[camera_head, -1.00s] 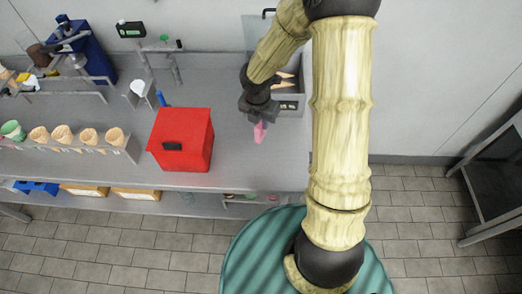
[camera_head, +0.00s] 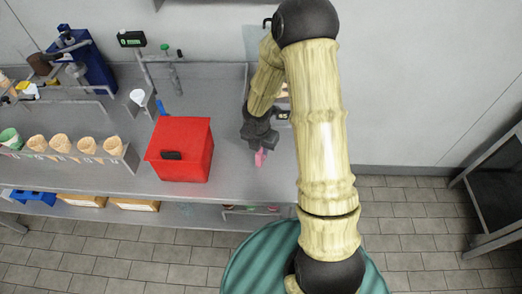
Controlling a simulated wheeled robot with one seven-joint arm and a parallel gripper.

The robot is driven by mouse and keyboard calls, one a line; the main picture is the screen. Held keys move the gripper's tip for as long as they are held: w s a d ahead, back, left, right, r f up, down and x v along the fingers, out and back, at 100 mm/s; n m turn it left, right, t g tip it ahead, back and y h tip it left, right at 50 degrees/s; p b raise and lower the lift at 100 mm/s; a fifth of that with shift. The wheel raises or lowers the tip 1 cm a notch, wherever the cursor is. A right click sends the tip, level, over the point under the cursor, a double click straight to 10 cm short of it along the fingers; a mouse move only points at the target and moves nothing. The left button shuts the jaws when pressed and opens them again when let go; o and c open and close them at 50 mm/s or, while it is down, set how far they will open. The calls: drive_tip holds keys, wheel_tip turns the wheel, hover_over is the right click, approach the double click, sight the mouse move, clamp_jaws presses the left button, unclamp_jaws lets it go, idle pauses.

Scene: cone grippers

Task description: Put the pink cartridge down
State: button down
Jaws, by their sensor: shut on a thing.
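The pink cartridge (camera_head: 259,158) hangs below my gripper (camera_head: 259,146), which is shut on it. It is over the grey counter (camera_head: 228,180), to the right of the red box. I cannot tell whether its lower end touches the counter. My gripper points down, and its fingers are small and dark in this view.
A red box (camera_head: 182,142) stands close on the left. A cone rack (camera_head: 95,158) with several cones is farther left, near a blue machine (camera_head: 90,65). My arm hides most of a grey container at the back right. Bare counter lies around the cartridge.

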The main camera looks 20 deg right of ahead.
drive_tip(key=shift+w+f, duration=0.1)
drive_tip(key=shift+f, duration=0.55)
drive_tip(key=c, duration=1.3)
unclamp_jaws()
drive_tip(key=shift+f, duration=0.15)
drive_tip(key=shift+c, duration=0.2)
wheel_tip(320, 180, up, 12)
drive_tip(key=s+a+p, duration=0.1)
drive_tip(key=p, duration=0.1)
drive_tip(key=shift+s+p, duration=0.15)
drive_tip(key=shift+p, duration=0.2)
drive_tip(key=shift+a, duration=0.1)
